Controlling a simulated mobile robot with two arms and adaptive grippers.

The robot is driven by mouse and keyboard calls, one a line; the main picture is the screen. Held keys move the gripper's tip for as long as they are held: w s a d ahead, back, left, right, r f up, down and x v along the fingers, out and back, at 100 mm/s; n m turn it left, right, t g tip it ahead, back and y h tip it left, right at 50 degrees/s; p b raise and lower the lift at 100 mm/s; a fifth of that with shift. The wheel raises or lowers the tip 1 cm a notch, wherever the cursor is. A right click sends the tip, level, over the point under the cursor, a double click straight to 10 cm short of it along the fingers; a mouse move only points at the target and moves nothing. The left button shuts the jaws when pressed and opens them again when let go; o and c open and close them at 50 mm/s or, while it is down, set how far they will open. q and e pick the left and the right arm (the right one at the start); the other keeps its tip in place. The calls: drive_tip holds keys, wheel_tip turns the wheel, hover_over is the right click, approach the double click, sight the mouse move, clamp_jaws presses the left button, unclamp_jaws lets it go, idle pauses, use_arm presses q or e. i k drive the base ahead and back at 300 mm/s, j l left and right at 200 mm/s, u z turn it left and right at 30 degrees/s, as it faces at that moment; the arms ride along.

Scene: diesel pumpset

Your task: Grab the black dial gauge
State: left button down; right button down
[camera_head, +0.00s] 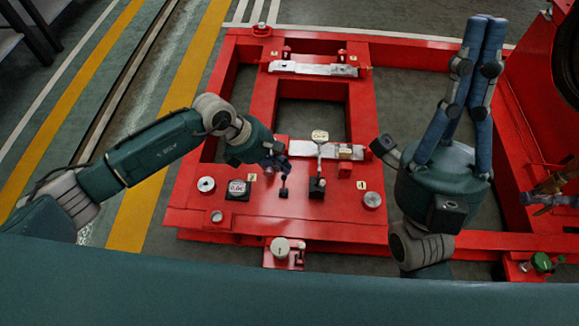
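The black dial gauge (238,189) is a small dark square block with a pale dial face. It sits on the red base plate, left of centre in the head view. My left gripper (276,168) reaches in above the plate, up and to the right of the gauge and apart from it. It is small and dark here, so its opening is unclear. My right gripper (487,22) is on the right, its two blue fingers pointing up the picture, side by side with their tips together and nothing visible between them. It is well away from the gauge.
A black lever (284,186) and a pale-topped upright gauge on a dark base (317,186) stand right of the dial gauge. Round silver pieces (206,185) (372,200) sit on the plate (330,228). A white-capped part (281,248) is at the front.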

sight(320, 136)
drive_tip(key=k+j, duration=0.1)
drive_tip(key=j, duration=0.85)
drive_tip(key=k+j, duration=0.15)
drive_tip(key=j, duration=0.35)
